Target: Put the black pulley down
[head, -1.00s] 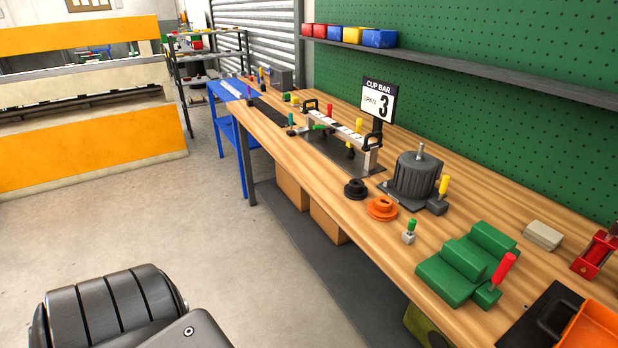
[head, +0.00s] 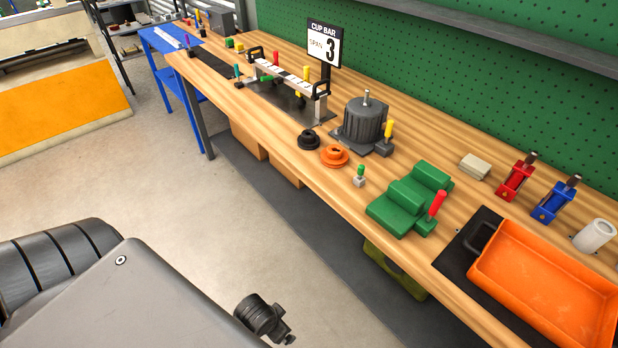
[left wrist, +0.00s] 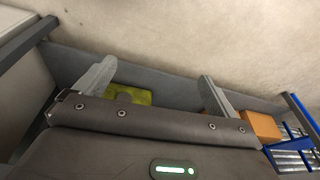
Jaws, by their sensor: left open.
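The black pulley (head: 309,139) lies flat on the wooden bench near its front edge in the head view. It is just left of the orange pulley (head: 334,156) and in front of the grey motor (head: 364,122). No gripper touches it. My left gripper (left wrist: 155,84) shows in the left wrist view with its two fingers wide apart and nothing between them. It is away from the bench top, with floor and the space under the bench beyond it. The pulley is not seen in the left wrist view. My right gripper is in neither view.
Right of the pulleys are a small green-knobbed piece (head: 360,177), a green block fixture (head: 410,198) and an orange tray (head: 545,285). The cup bar fixture (head: 285,78) and its sign (head: 323,43) stand behind left. Cardboard boxes (head: 247,138) sit under the bench.

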